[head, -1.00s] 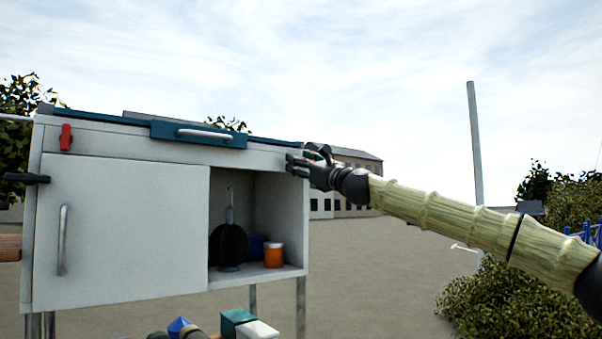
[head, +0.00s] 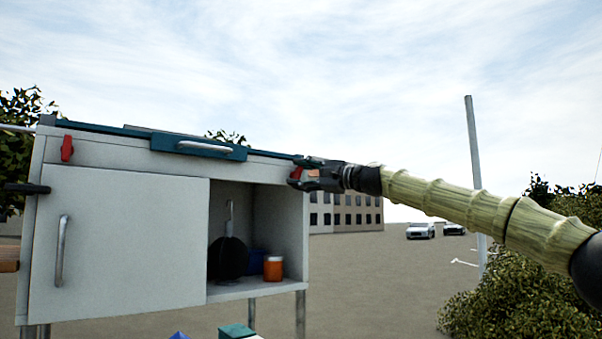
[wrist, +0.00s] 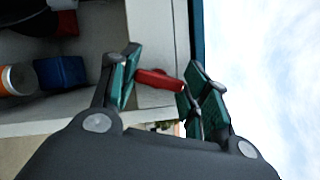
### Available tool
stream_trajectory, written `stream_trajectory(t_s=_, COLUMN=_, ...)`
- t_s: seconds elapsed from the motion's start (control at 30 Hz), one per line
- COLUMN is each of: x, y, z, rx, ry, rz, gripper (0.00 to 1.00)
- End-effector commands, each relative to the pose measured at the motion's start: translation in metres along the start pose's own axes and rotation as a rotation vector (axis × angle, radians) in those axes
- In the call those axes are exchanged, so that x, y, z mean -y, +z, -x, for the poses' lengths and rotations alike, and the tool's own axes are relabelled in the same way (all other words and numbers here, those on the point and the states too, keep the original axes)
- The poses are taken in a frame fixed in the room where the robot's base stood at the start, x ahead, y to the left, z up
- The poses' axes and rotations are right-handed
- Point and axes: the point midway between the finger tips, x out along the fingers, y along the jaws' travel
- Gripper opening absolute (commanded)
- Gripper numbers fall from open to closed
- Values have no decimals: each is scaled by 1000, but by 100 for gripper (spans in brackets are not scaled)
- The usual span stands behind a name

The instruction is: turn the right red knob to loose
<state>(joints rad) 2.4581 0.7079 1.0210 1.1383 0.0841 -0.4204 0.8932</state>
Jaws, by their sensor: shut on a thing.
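The right red knob (wrist: 158,79) is on the cabinet's upper front edge at its right end. In the wrist view it lies between the two green-padded fingers of my gripper (wrist: 158,88), which is shut on it. In the head view my gripper (head: 308,174) is at the cabinet's upper right corner, and a bit of the red knob (head: 296,172) shows beside the fingers. Most of the knob is hidden there. A second red knob (head: 67,148) is at the upper left of the cabinet, apart from my gripper and roughly upright.
The white cabinet (head: 130,235) has a closed left door with a handle (head: 62,250). Its open right compartment holds a dark round object (head: 228,258), an orange container (head: 273,268) and a blue box (wrist: 60,72). A teal lid (head: 200,147) with a handle lies on top.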

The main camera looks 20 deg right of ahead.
Motion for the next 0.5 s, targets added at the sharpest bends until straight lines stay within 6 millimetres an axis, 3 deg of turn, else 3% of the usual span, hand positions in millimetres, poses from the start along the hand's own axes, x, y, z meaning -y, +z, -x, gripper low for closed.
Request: stream_trajectory(t_s=0.5, x=3, y=0, z=0, rx=-2, ry=122, rz=298, gripper=22)
